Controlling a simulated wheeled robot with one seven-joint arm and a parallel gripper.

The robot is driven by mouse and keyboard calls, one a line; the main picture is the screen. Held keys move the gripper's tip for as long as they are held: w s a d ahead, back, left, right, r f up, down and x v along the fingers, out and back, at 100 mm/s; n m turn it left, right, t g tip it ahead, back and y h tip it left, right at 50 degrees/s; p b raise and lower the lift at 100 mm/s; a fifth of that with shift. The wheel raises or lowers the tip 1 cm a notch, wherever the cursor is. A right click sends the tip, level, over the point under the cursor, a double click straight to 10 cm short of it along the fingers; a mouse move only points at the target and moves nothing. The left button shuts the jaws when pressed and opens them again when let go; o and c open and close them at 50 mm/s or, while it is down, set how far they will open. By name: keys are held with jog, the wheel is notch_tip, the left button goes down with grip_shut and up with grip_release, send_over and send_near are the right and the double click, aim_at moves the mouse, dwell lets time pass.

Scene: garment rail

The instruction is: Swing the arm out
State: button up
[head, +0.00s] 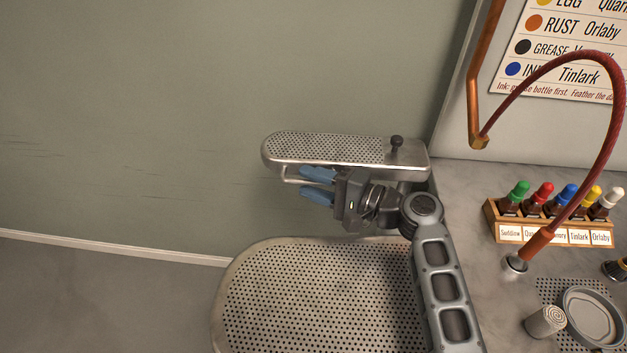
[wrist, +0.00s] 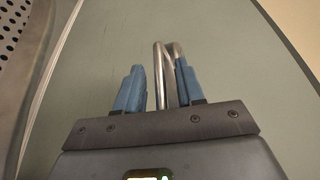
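In the wrist view, a bent metal bar (wrist: 160,75) shows between the fingers, nearer the right one. I cannot tell whether it touches that finger.
A large perforated board (head: 310,300) lies below my gripper in the head view. On the right, a grey counter (head: 455,200) holds a rack of bottles (head: 545,222), a red hose (head: 612,150), a roll (head: 545,321) and a round dish (head: 592,318). Open floor (head: 100,300) lies left.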

jog(key=shift+c, duration=0.5)
grip_shut()
